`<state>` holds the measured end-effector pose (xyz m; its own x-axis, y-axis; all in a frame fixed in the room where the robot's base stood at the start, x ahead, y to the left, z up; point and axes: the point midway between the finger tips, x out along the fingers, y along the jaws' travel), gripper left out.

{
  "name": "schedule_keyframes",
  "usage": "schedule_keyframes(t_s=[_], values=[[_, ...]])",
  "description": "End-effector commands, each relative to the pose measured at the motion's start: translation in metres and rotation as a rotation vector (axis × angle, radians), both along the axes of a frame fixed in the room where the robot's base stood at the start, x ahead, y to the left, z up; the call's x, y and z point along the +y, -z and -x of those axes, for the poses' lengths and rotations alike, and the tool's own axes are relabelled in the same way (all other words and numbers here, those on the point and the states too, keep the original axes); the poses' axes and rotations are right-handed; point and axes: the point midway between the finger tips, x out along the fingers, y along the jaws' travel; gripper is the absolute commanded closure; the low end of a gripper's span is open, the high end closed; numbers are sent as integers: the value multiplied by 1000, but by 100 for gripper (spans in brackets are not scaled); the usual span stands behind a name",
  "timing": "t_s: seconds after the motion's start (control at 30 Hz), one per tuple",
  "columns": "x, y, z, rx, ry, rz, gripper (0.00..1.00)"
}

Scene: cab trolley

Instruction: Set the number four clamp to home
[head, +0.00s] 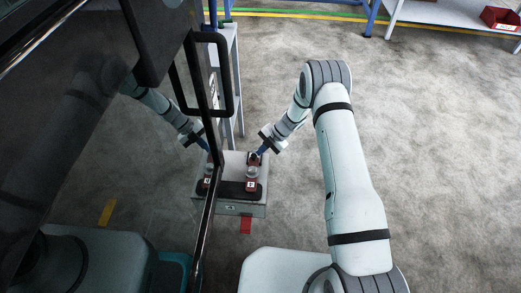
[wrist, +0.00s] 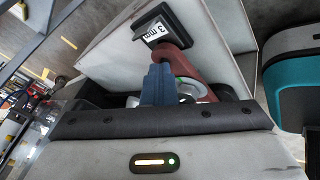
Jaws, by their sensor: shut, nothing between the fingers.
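A grey box-shaped trolley unit (head: 228,209) stands beside the glossy black panel in the head view. A red clamp (head: 254,158) with a dark block sits on its top, and a small white-labelled red piece (head: 251,186) is nearer the camera. My gripper (head: 262,151) is just above the clamp, blue fingers shut and empty. In the wrist view the shut fingers (wrist: 160,70) overlap the red lever (wrist: 190,68); contact cannot be told. A black block (wrist: 162,28) there has a white label that seems to start with 3. I cannot make out a number four.
The glossy black panel (head: 90,110) with a black handle (head: 229,75) stands close left of the trolley and mirrors my arm. A blue-legged shelf (head: 450,12) with a red bin (head: 500,18) is at the back right. The grey floor (head: 440,150) at right is clear.

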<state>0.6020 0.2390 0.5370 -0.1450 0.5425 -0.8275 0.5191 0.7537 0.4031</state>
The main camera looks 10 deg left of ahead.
Motion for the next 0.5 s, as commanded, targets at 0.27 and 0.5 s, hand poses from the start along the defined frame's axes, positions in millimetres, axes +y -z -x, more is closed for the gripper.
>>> schedule_keyframes(t_s=[0.27,0.5], values=[[-10,-2,-1,1,2,-1,100],[-46,-26,-15,-7,-1,-3,100]])
